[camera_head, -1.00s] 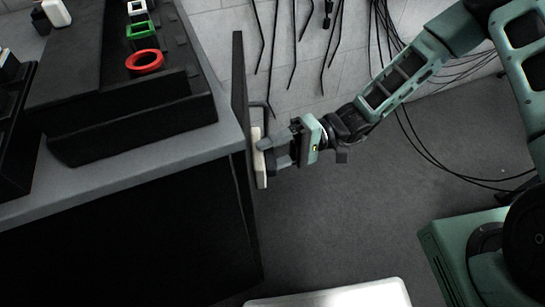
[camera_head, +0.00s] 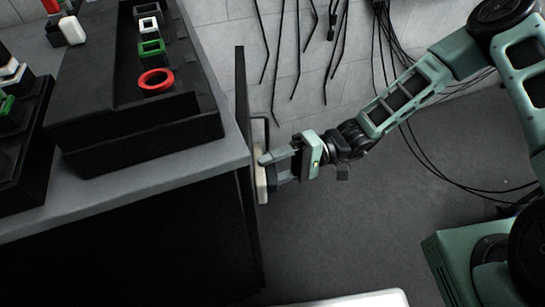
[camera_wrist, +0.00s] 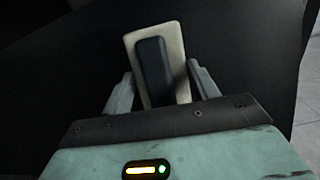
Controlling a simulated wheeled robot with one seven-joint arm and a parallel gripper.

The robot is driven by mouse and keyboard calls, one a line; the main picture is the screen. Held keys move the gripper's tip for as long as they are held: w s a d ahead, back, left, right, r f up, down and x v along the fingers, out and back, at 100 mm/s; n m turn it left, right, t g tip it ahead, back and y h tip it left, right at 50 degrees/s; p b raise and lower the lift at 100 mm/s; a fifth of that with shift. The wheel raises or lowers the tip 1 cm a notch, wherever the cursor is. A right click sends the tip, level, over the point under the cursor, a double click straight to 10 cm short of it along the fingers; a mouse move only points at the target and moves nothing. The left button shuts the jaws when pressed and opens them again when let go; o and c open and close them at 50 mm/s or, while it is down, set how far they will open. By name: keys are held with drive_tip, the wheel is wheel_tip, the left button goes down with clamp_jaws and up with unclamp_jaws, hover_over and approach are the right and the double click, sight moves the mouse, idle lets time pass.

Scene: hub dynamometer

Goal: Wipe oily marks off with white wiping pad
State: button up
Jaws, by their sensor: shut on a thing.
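The white wiping pad (camera_head: 261,184) is a cream, flat block, seen edge-on at the face of a dark upright panel (camera_head: 240,85) at the bench end. In the wrist view the pad (camera_wrist: 133,45) shows its back with a dark raised grip (camera_wrist: 154,62). My gripper (camera_head: 270,169) is shut on the pad, with a finger on each side of the grip in the wrist view (camera_wrist: 160,74). The pad looks to be against the panel, but contact cannot be told for sure. No oily marks can be made out; the panel face is very dark.
A thin bar handle (camera_head: 268,122) juts out beside the panel, just above my gripper. A grey bench (camera_head: 120,190) carries a black holder (camera_head: 130,130) with red, green and white rings. Dark cables hang on the back wall. The floor right of the panel is open.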

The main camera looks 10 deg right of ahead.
drive_tip(key=shift+s, duration=0.3)
drive_tip(key=d+p, duration=0.1)
drive_tip(key=d, duration=0.5)
idle(0.4)
drive_tip(key=shift+d+p, duration=0.55)
drive_tip(key=shift+d, duration=0.95)
